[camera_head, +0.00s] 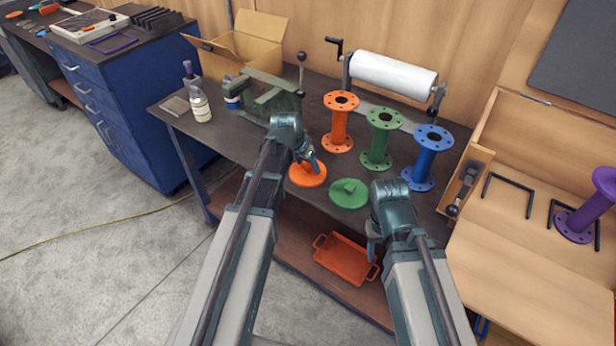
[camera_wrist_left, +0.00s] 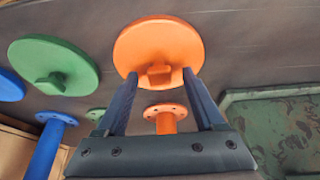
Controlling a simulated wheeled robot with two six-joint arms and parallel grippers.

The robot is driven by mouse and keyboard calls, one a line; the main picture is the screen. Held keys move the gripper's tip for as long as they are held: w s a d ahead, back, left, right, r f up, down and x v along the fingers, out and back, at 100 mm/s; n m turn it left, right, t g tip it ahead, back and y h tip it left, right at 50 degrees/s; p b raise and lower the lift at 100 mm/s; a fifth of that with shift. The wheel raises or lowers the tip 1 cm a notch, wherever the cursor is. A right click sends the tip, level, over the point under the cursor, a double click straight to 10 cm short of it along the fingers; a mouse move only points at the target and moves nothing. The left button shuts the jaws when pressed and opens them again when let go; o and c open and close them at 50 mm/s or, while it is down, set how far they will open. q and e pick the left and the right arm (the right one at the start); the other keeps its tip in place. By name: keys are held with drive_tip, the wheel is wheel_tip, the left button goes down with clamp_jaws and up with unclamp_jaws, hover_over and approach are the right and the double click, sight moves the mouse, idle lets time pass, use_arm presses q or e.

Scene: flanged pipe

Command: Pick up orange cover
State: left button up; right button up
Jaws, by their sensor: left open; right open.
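The orange cover (camera_head: 307,174) is a round disc with a small block handle, lying flat on the dark workbench. It also shows in the left wrist view (camera_wrist_left: 158,42), with its handle (camera_wrist_left: 159,76) toward my fingers. My left gripper (camera_head: 309,164) is open right at the orange cover; in the left wrist view its two fingers (camera_wrist_left: 158,85) stand on either side of the handle. I cannot tell whether they touch it. My right gripper (camera_head: 372,240) is open and empty, near the bench's front edge, below the green cover (camera_head: 348,193).
Orange (camera_head: 339,122), green (camera_head: 379,140) and blue (camera_head: 428,157) flanged pipes stand behind the covers. A green metal fixture (camera_head: 271,98), bottle (camera_head: 201,106) and cardboard box (camera_head: 240,45) are to the left. An orange tray (camera_head: 345,257) sits on the lower shelf.

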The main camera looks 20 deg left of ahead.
sight(307, 167)
use_arm(q)
clamp_jaws()
idle(0.3)
drive_tip(key=shift+r, duration=0.15)
drive_tip(key=shift+r+p, duration=0.5)
drive_tip(key=shift+p, duration=0.2)
wheel_tip(307, 167, up, 3)
drive_tip(key=p, duration=0.3)
drive_tip(key=s+d, duration=0.9)
drive_tip(key=s, duration=0.4)
drive_tip(key=shift+d+r+p, duration=0.15)
drive_tip(key=shift+r+p, duration=0.2)
drive_tip(key=shift+p, duration=0.05)
